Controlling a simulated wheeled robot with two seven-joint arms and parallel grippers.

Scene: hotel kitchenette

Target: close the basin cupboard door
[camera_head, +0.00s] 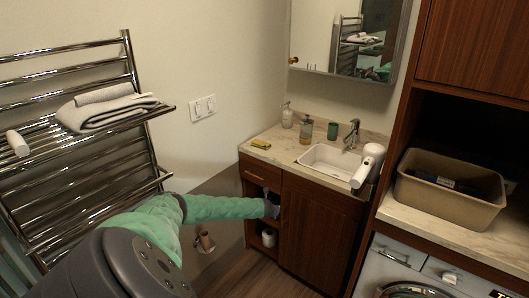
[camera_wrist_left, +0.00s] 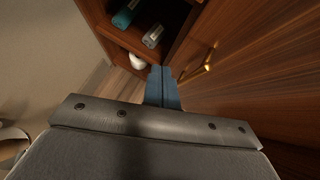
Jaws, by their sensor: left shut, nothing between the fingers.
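The basin cupboard (camera_head: 254,172) stands under the white basin. Its brown wooden door (camera_head: 318,232) faces me at the right of the open shelves; I cannot tell from the head view whether it stands ajar. In the left wrist view the door (camera_wrist_left: 265,60) fills the right side, with a small brass handle (camera_wrist_left: 203,66) near its edge. My left gripper (camera_head: 273,207) reaches in from the left to the door's shelf-side edge. Its blue fingers (camera_wrist_left: 163,90) are shut and empty, close beside the handle; contact with the door is unclear. My right gripper is not in view.
Open shelves (camera_wrist_left: 118,40) left of the door hold small bottles and a white roll (camera_wrist_left: 137,61). A towel rack (camera_head: 125,85) stands at the left. A washing machine (camera_head: 425,272) and a tan bin (camera_head: 450,205) are at the right. Some floor is clear before the cupboard.

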